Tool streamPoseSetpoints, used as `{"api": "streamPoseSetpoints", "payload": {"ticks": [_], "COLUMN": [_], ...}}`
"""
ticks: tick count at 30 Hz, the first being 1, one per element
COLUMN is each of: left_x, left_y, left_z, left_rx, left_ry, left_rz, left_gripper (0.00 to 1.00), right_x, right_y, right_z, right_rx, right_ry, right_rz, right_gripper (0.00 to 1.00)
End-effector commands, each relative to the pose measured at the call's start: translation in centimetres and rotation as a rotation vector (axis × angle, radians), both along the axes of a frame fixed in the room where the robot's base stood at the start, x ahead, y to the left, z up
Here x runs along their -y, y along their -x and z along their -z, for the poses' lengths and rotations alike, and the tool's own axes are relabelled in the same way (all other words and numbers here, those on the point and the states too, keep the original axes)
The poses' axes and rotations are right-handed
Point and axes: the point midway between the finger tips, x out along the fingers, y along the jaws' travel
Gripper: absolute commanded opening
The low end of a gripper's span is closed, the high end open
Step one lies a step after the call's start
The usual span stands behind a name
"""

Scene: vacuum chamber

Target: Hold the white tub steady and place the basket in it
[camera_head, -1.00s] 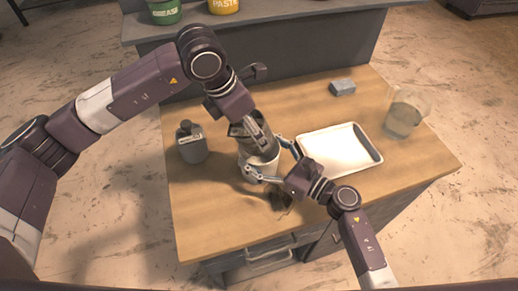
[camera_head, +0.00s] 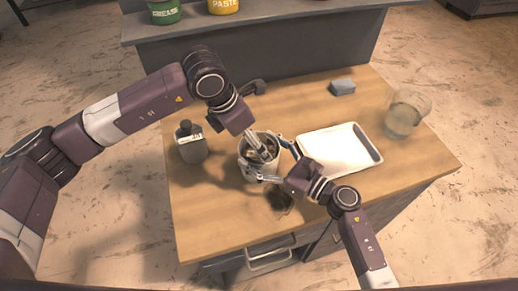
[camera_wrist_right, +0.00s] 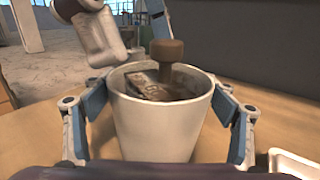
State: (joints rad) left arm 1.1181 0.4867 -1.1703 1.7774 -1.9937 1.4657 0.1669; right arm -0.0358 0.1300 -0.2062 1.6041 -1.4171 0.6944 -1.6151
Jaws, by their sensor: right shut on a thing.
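The white tub (camera_head: 246,171) stands upright on the wooden table and fills the middle of the right wrist view (camera_wrist_right: 157,130). My right gripper (camera_head: 270,160) is shut around the tub, one blue-and-grey finger on each side. The grey metal basket (camera_head: 269,145) is down inside the tub, mostly hidden by the tub wall and my left gripper. My left gripper (camera_head: 259,146) reaches down into the tub from above; whether its fingers still hold the basket cannot be told. In the wrist view, a dark brown piece with a round knob rises above the tub rim.
The table's front left is clear.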

Motion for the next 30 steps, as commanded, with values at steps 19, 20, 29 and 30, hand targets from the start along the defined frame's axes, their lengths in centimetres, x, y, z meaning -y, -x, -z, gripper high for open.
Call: {"api": "streamPoseSetpoints", "payload": {"ticks": [19, 20, 29, 30], "left_x": [-2.8, -2.9, -3.5, -3.5], "left_y": [1.7, 1.8, 2.2, 2.2], "left_z": [-9.1, -9.5, -11.3, -11.3], "left_rx": [0.004, 0.003, 0.0, 0.0], "left_ry": [0.0, 0.0, 0.0, 0.0], "left_rz": [0.0, -0.001, 0.0, 0.0], "left_gripper": [0.81, 0.81, 0.81, 0.81], "right_x": [0.0, -0.1, -0.1, -0.1], "right_y": [0.0, 0.0, 0.0, 0.0], "right_z": [0.0, 0.0, 0.0, 0.0], "right_rx": [-0.001, -0.001, -0.001, -0.001], "right_ry": [-0.001, -0.001, -0.001, -0.001], "right_rz": [-0.001, -0.001, -0.002, -0.002], "right_gripper": [0.53, 0.53, 0.53, 0.53]}}
